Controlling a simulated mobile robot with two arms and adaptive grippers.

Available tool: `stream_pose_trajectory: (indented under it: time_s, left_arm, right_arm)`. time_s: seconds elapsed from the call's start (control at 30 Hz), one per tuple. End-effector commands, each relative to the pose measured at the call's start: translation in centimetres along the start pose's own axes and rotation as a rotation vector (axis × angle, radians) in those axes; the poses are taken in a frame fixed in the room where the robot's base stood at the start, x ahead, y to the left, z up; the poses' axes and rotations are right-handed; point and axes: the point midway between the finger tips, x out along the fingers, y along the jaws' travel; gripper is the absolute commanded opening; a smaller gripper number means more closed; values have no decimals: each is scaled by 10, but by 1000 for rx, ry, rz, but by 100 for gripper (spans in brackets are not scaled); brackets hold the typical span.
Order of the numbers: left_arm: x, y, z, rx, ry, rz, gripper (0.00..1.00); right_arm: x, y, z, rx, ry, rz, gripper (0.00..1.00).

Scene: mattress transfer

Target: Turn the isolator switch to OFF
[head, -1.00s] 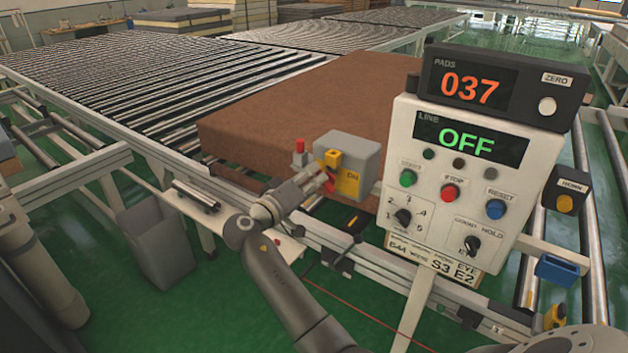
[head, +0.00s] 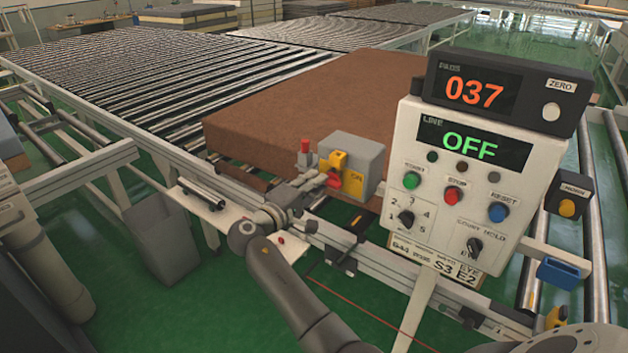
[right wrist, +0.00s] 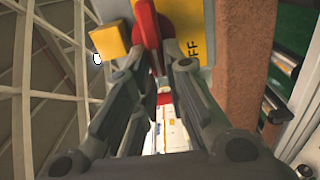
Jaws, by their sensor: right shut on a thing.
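The isolator is a grey box (head: 361,152) with a yellow plate (head: 353,182) and a red handle (head: 333,181), at the near edge of the conveyor in the head view. A yellow block (head: 337,160) sits above the handle. My right gripper (head: 322,181) reaches it from the left and is shut on the handle. In the right wrist view the red handle (right wrist: 148,25) stands upright in that picture between the fingers (right wrist: 157,60). Letters "FF" show on the yellow plate (right wrist: 192,20) beside it. The fingers partly hide the handle. My left gripper is out of view.
A control panel (head: 480,120) with a green "OFF" display stands right of the isolator. A brown mattress (head: 300,110) lies behind it on the roller conveyor (head: 130,85). A red button (head: 305,146) stands just left of the box. A grey bin (head: 160,240) stands lower left.

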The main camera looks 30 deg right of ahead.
Motion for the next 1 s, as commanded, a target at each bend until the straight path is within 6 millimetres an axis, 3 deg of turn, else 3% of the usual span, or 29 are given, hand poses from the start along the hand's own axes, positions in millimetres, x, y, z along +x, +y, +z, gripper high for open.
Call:
stream_pose_trajectory:
  time_s: [0.6,0.63,0.77,1.0]
  left_arm:
    - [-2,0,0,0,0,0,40]
    - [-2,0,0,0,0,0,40]
    - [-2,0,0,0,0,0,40]
    - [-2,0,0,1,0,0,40]
  right_arm:
    - [0,2,-1,-37,5,6,0]
    - [0,2,-1,-37,4,6,16]
    - [0,1,-1,-36,3,5,33]
    - [0,0,0,-37,2,2,34]
